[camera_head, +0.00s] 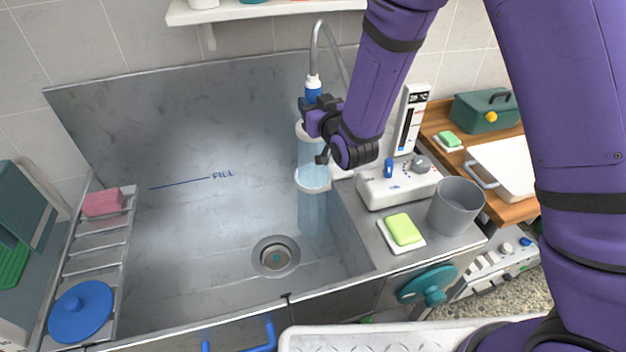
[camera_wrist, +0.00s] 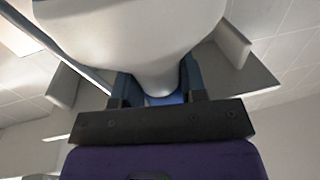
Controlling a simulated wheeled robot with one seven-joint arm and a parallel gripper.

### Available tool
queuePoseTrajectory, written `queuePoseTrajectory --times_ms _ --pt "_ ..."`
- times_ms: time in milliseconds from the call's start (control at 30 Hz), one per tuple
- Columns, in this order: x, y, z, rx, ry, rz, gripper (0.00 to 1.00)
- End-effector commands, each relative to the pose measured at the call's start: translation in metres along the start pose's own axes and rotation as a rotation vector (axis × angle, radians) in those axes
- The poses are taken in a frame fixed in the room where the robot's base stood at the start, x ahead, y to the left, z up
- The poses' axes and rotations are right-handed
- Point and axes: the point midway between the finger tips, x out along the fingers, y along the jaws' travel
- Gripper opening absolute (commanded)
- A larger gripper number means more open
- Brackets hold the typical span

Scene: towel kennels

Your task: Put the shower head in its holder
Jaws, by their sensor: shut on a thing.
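The shower head has a blue handle (camera_head: 313,92) with a white collar, joined to a grey hose (camera_head: 316,45) that arches above it. My gripper (camera_head: 322,122) is shut on it over the sink's right side. In the wrist view, the fingers (camera_wrist: 160,88) clasp the narrow neck of its wide white body (camera_wrist: 130,25). A white rim (camera_head: 303,130) shows beside my gripper, partly hidden by it.
The steel sink (camera_head: 200,240) is open and mostly clear, with a drain (camera_head: 275,257). Right of it stand a white control box (camera_head: 400,188) with an upright panel, a green soap (camera_head: 403,229) and a grey cup (camera_head: 455,207). A rack (camera_head: 90,245) is at left.

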Motion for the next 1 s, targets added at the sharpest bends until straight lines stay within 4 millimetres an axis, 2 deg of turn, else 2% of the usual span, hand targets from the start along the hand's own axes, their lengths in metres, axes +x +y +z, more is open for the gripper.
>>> queuePoseTrajectory --times_ms 400,1000 --pt "0.000 0.000 0.028 0.000 0.000 0.000 0.04" --pt "0.000 0.000 0.037 0.000 -0.001 0.000 0.04"
